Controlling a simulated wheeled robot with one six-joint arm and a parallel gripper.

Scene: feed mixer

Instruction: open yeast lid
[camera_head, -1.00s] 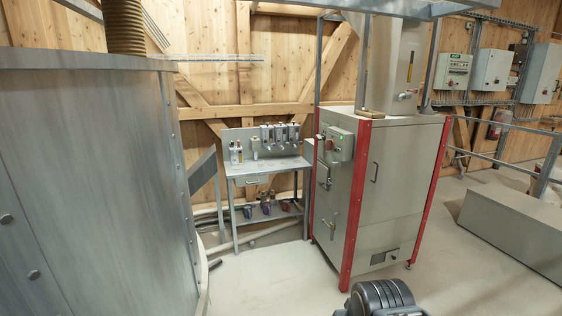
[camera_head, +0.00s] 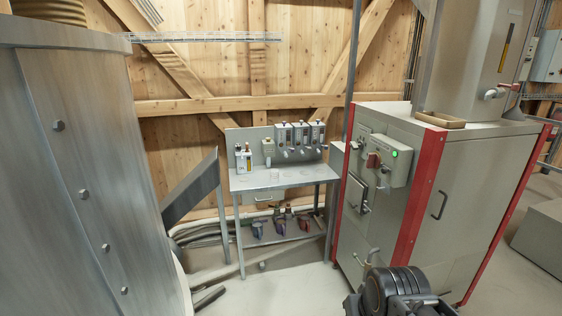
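No lid can be clearly told as the yeast lid at this size. A small grey metal bench (camera_head: 285,178) with a back panel stands against the wood wall. Two small bottles or canisters (camera_head: 244,160) stand at the bench's left end. A dark rounded part of my own arm (camera_head: 392,290) shows at the bottom edge, well in front of the bench. My gripper's fingers are not in view.
A large metal tank (camera_head: 95,170) fills the left side. A grey cabinet with red corner posts (camera_head: 410,215) stands close right of the bench. Several coloured scoops or cups (camera_head: 280,226) sit on the bench's lower shelf. Pale floor (camera_head: 275,290) is clear in front.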

